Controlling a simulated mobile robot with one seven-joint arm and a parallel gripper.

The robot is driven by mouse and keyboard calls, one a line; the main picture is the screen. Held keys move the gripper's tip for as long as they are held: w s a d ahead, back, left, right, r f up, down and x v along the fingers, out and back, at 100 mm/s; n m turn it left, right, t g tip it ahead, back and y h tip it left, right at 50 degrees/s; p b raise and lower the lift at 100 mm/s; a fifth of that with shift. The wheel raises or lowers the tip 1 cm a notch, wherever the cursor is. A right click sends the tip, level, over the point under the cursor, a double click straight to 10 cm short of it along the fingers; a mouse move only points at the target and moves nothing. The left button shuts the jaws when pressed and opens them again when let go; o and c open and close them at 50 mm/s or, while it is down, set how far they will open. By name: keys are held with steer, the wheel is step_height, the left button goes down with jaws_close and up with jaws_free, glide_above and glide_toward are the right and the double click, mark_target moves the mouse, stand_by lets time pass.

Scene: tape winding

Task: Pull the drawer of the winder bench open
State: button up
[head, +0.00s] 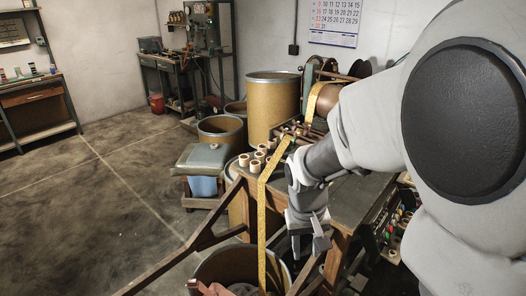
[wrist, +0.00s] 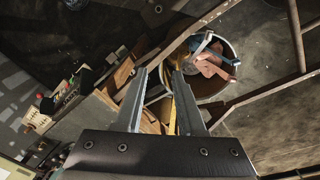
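The winder bench (head: 361,199) stands at the right of the head view, with a dark top and brown wooden legs. My arm covers much of it. I cannot make out the drawer's front or handle clearly, nor tell how far open it is. My gripper (head: 310,250) hangs pointing down beside the front of the bench. In the wrist view my gripper (wrist: 160,72) has its two fingers apart with nothing held between them. Brown wooden pieces (wrist: 124,72) show just beyond and left of the fingertips; I cannot tell whether one is the drawer.
A yellow tape (head: 262,225) hangs from the winder into a round bin (head: 215,268) below. The bin also shows in the wrist view (wrist: 236,52). A wooden rail (head: 185,258) slants across the front. Small coloured items (head: 396,222) sit right of the bench. The left floor is clear.

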steer(key=w+f+n+t+h+b, duration=0.1)
steer(key=w+f+n+h+b, duration=0.25)
steer(key=f, duration=0.55)
steer(key=w+f+m+t+h+b, duration=0.1)
steer(key=w+f+h+b, duration=0.25)
steer(key=w+f, duration=0.4)
steer(key=w+a+f+n+t+h+b, duration=0.2)
steer(key=w+a+n+t+h+b, duration=0.15)
steer(key=w+a+n+t, duration=0.55)
steer(key=w+d+f+m+g+b, duration=0.1)
steer(key=w+d+f+m+b, duration=0.2)
steer(key=w+d, duration=0.7)
steer(key=shift+f+b, duration=0.4)
steer(key=shift+b, duration=0.35)
steer(key=shift+d+y, duration=0.1)
steer(key=shift+y, duration=0.15)
jaws_close()
